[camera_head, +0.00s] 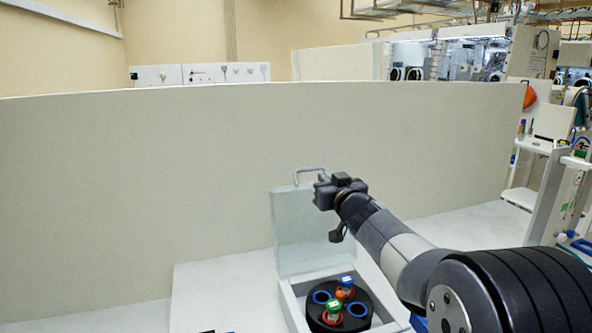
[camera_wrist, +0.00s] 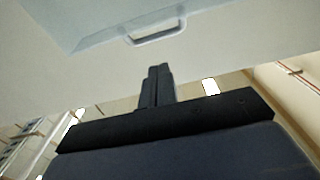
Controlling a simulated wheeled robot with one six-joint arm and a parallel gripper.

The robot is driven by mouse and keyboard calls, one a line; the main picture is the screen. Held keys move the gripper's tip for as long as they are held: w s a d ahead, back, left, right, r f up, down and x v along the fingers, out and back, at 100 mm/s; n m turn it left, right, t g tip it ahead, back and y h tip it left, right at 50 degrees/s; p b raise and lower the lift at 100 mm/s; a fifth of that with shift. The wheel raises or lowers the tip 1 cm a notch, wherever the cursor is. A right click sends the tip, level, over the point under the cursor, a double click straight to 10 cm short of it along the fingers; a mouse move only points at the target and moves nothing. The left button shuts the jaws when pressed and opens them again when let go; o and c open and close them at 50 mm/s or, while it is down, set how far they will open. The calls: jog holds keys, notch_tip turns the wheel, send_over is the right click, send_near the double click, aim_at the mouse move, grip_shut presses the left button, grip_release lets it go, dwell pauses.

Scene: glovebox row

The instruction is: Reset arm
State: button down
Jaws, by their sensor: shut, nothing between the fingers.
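My arm reaches in from the lower right of the head view, and my gripper (camera_head: 322,192) is at its end, in front of the open lid (camera_head: 305,235) of a white box. The gripper also shows in the wrist view (camera_wrist: 154,72), where its two dark fingers are together with nothing between them. The lid stands up with a grey handle (camera_head: 309,172) on its top edge. The handle is also in the wrist view (camera_wrist: 156,30), beyond the fingertips. Whether the fingers touch the lid cannot be told, but a gap to the handle shows in the wrist view.
Inside the open box (camera_head: 292,307) is a black round holder (camera_head: 338,327) with blue-ringed and red-ringed holes. A green-capped vial (camera_head: 333,307) and a blue-capped vial (camera_head: 346,283) stand in it. A tall pale panel (camera_head: 150,190) runs behind. A white shelf unit (camera_head: 550,180) is at the right.

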aim_at(316, 170)
jog(key=p+x, duration=0.1)
jog(key=x, duration=0.5)
jog(key=shift+w+a, duration=0.15)
jog(key=shift+w, duration=0.2)
jog(key=shift+s, duration=0.35)
jog(key=shift+r, duration=0.1)
